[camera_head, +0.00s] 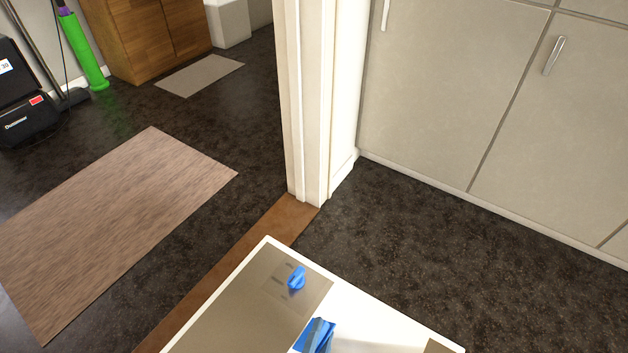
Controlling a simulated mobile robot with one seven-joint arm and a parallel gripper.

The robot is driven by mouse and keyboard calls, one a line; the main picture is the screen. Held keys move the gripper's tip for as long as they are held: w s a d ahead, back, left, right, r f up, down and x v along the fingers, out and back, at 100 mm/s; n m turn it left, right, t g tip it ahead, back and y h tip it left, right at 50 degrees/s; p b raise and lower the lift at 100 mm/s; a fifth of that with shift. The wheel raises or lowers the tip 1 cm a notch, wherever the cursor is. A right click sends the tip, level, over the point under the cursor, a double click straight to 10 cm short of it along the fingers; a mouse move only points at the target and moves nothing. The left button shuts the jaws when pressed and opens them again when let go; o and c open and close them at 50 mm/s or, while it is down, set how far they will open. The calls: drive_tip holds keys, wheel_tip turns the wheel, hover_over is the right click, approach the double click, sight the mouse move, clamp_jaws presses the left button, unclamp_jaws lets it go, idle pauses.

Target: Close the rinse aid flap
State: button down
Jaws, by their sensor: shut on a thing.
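A white-edged panel with a brownish metal face (240,308), which looks like an opened appliance door, enters from the bottom of the head view. A small blue knob-like part (297,278) sits on its metal face near the far corner, with small faint markings beside it. A larger blue part (316,336), likely the flap, is at the bottom edge. One piece of it seems to stand up at a tilt, but its lower end is cut off, so how far it is open cannot be told. My gripper is not visible.
Light cabinets (440,90) stand at the right. A white door post (305,110) rises behind the panel. A brown mat (120,225) lies on the dark floor at left, with a black vacuum cleaner (22,105) beyond. Dark floor (430,250) right of the panel is clear.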

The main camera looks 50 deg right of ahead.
drive_tip(key=f+m+b, duration=0.1)
drive_tip(key=s+m+t+b, duration=0.1)
drive_tip(key=b, duration=0.1)
drive_tip(key=shift+f+h, duration=0.3)
drive_tip(key=shift+f, duration=0.05)
drive_tip(key=shift+s+m+t+b, duration=0.15)
drive_tip(key=shift+m+t+b, duration=0.15)
drive_tip(key=shift+m+b, duration=0.2)
drive_tip(key=c, duration=0.8)
unclamp_jaws()
drive_tip(key=shift+o, duration=0.6)
drive_tip(key=shift+s, duration=0.1)
drive_tip(key=shift+s, duration=0.1)
